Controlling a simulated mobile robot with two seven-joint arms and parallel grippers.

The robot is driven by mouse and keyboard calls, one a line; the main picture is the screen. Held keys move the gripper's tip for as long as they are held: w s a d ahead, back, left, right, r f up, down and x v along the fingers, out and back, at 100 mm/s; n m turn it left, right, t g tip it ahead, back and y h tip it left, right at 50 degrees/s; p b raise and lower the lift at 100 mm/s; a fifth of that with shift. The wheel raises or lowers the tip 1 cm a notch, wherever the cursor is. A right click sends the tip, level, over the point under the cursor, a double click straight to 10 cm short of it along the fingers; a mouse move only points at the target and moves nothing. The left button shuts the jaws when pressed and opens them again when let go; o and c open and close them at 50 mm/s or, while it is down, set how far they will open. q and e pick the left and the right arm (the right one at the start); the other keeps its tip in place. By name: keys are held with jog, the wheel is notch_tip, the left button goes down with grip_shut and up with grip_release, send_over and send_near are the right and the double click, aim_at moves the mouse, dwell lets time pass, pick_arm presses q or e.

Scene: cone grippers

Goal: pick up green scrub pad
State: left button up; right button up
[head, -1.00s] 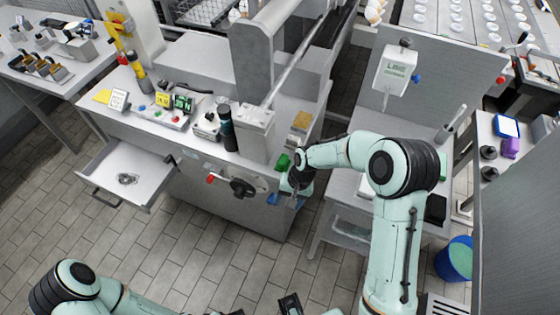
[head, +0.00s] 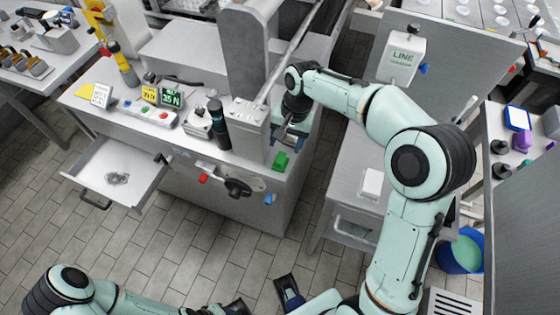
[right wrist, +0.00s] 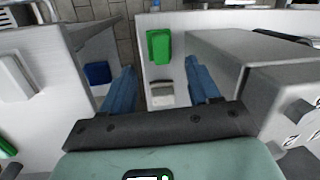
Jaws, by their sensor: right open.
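The green scrub pad (head: 281,161) is a small bright green block near the front right corner of the grey counter. It also shows in the right wrist view (right wrist: 159,46), at upper centre, beyond the gap between the fingers. My right gripper (head: 287,137) is over the counter's right end, just behind the pad in the head view. Its blue fingers (right wrist: 162,88) are apart with nothing held. A pale grey-beige block (right wrist: 162,95) shows between them, closer than the pad. My left gripper (head: 238,307) is only partly seen at the bottom edge, so its jaws are unclear.
The machine column (head: 244,122) and black bottle (head: 217,125) stand left of the right gripper. A red-handled valve (head: 236,187) juts from the counter's front. An open drawer (head: 140,170) sticks out at left. A lower side table (head: 350,185) lies right.

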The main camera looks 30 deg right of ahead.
aim_at(281, 157)
jog(key=f, duration=0.4)
jog(key=a+f, duration=0.1)
jog(key=f, duration=0.1)
jog(key=shift+w+f+b, duration=0.15)
jog(key=shift+f+b, duration=0.15)
jog(key=shift+b, duration=0.05)
grip_shut()
